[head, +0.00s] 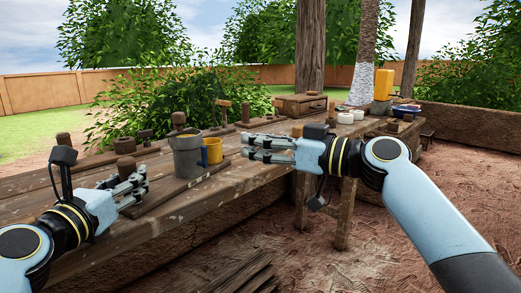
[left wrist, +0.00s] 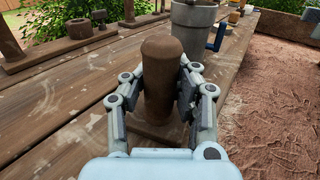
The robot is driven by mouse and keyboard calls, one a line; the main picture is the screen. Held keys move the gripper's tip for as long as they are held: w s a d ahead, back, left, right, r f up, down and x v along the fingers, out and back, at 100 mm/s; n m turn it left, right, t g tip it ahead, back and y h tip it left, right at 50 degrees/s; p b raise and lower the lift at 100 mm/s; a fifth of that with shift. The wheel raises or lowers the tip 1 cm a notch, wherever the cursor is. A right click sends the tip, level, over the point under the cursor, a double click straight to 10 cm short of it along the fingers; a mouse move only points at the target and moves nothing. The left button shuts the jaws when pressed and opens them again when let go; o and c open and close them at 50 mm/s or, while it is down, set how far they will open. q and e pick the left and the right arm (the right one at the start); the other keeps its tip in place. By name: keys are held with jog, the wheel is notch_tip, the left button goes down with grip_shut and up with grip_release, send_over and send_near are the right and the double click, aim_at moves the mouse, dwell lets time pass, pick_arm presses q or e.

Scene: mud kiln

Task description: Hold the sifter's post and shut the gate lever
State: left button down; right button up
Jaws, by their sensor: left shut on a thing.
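The sifter's post (left wrist: 162,80) is a brown, round-topped wooden upright on a wooden base, upright in the left wrist view. It also shows in the head view (head: 125,165), partly hidden by my left gripper (head: 138,186). That gripper is shut on the post, with a finger on each side. A grey bucket-like vessel (head: 187,157) with yellowish contents stands beyond the post. A small blue upright part (head: 204,157) is beside it, possibly the gate lever; its position is unclear. My right gripper (head: 247,146) is open and empty, right of the vessel, its fingers pointing left.
A yellow mug (head: 213,150) stands right of the grey vessel. Wooden tools and posts line the back of the bench (head: 85,182). A wooden box (head: 300,105), white bowls (head: 346,117) and a yellow container (head: 382,87) stand at the far end. Bare ground lies right of the bench.

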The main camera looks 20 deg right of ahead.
pick_arm(q)
jog(key=c, duration=1)
grip_release()
jog(key=shift+o, duration=0.2)
